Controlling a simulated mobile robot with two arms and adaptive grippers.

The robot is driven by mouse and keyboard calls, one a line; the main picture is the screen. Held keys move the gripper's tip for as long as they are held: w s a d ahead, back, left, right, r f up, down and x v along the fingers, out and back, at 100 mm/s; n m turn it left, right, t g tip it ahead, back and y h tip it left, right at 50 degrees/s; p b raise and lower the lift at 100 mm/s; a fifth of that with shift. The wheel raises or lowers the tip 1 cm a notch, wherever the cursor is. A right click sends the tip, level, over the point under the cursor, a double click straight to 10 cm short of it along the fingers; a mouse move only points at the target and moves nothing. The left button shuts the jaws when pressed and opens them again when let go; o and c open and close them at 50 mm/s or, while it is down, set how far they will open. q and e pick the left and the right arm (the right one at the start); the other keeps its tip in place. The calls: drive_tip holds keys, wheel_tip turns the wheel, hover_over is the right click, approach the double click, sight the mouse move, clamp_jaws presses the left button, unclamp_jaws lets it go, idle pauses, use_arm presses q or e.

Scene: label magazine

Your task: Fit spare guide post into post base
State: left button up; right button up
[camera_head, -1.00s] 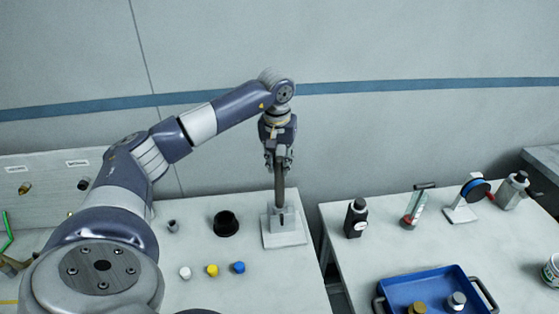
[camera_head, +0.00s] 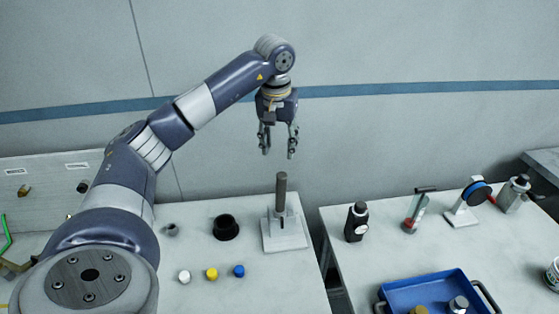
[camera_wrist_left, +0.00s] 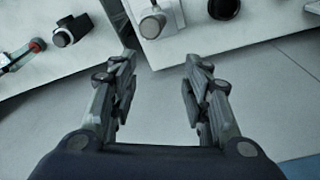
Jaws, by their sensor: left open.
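The spare guide post (camera_head: 281,190) is a dark grey rod standing upright in the post base (camera_head: 284,238), a pale grey block on a square plate near the right edge of the left table. The post top (camera_wrist_left: 152,25) and the base (camera_wrist_left: 170,13) also show at the top of the left wrist view. My left gripper (camera_head: 279,152) hangs above the post, fingers spread, empty and clear of it. The left wrist view shows its open fingers (camera_wrist_left: 158,65) with nothing between them. How deep the post sits is hidden inside the base. My right gripper is not in view.
A black round cup (camera_head: 226,228) stands left of the base, with white, yellow and blue caps (camera_head: 212,273) in front. Across a gap, the right table holds a dark bottle (camera_head: 356,221), several tools and a blue tray (camera_head: 430,288).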

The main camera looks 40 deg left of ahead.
use_arm(q)
drive_tip(key=shift+s+d+r, duration=0.1)
drive_tip(key=shift+s+r, duration=0.1)
drive_tip(key=shift+r, duration=1.2)
drive_tip(key=shift+s+d+r, duration=0.1)
drive_tip(key=shift+s+r, duration=0.05)
drive_tip(key=shift+r, duration=1.25)
